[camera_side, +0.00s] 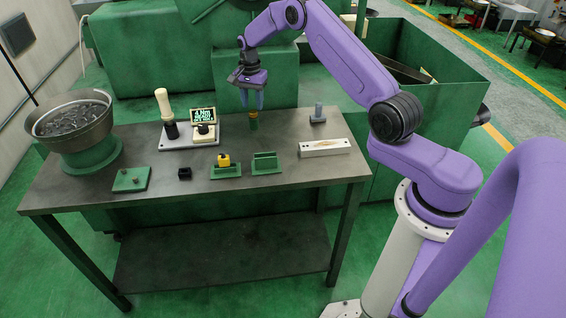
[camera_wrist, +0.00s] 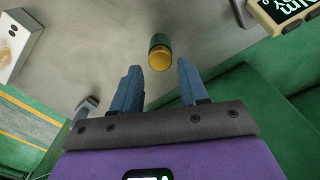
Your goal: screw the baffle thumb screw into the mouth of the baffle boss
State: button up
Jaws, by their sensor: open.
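The baffle boss (camera_side: 254,126) looks like a short green upright cylinder near the back of the table; it also shows in the wrist view (camera_wrist: 160,41). A yellow round piece (camera_side: 254,114), apparently the baffle thumb screw, sits at the boss's top end. It faces me in the wrist view (camera_wrist: 159,59). I cannot tell how deep it sits in the mouth. My gripper (camera_side: 252,104) points down just above it. In the wrist view my gripper (camera_wrist: 159,68) has its two blue fingers apart, with the yellow piece showing between and beyond them. Nothing is held.
A grey post on a base (camera_side: 318,115) and a pale bar (camera_side: 325,147) stand to the right. A display stand (camera_side: 203,125) and a bowl (camera_side: 72,123) are left.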

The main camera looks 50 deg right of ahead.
aim_at(253, 112)
jog(key=n, duration=1.3)
jog(key=shift+n, duration=0.4)
jog(key=shift+f, duration=0.1)
jog(key=shift+f, duration=1.4)
jog(key=c, duration=0.7)
jog(key=shift+m, duration=2.6)
